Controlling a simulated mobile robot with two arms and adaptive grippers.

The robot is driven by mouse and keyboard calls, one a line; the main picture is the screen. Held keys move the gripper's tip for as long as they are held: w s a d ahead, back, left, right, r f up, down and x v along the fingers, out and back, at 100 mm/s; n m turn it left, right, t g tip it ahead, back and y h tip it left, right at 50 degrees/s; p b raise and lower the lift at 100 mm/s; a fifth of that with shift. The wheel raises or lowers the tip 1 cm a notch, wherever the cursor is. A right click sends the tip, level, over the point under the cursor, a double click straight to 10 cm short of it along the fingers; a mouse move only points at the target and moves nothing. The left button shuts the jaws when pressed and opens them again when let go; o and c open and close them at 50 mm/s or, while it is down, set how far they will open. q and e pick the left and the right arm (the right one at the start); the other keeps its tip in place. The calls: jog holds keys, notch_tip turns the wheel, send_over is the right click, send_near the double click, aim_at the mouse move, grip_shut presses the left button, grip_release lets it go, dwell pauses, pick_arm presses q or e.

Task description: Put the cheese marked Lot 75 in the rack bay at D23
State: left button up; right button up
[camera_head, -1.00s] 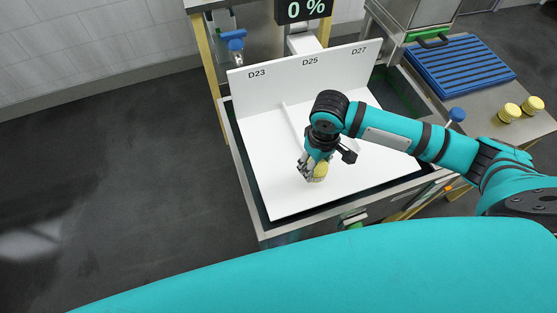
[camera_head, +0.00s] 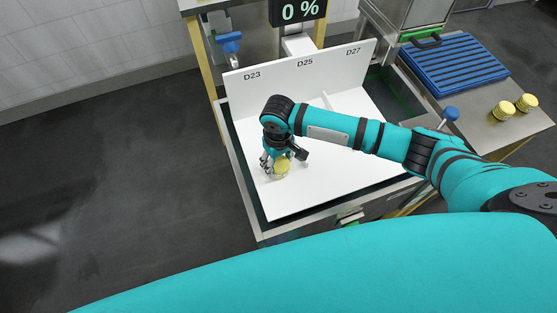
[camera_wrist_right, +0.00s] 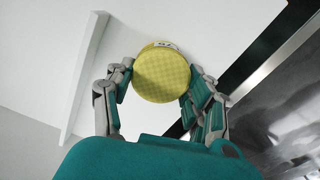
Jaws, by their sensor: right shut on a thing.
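My right gripper (camera_head: 276,168) is shut on a small round yellow cheese (camera_head: 282,168). In the right wrist view the cheese (camera_wrist_right: 162,73) sits between the two fingers (camera_wrist_right: 158,88), with a white label on its far edge whose mark is too small to read surely. The gripper and cheese are over the front left part of the white rack (camera_head: 300,195). I cannot tell whether the cheese touches the rack floor. The back wall carries the labels D23 (camera_head: 252,75), D25 (camera_head: 305,63) and D27 (camera_head: 353,51). My left gripper is not in view.
A low divider (camera_wrist_right: 85,75) shows left of the cheese in the right wrist view. Two more yellow cheeses (camera_head: 503,111) (camera_head: 525,103) stand on the side table at right, near a blue slatted mat (camera_head: 455,62).

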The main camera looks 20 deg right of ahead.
aim_at(278, 162)
jog(key=shift+f, duration=0.1)
jog(key=o, duration=1.2)
notch_tip(278, 162, up, 12)
jog(key=shift+r, duration=0.15)
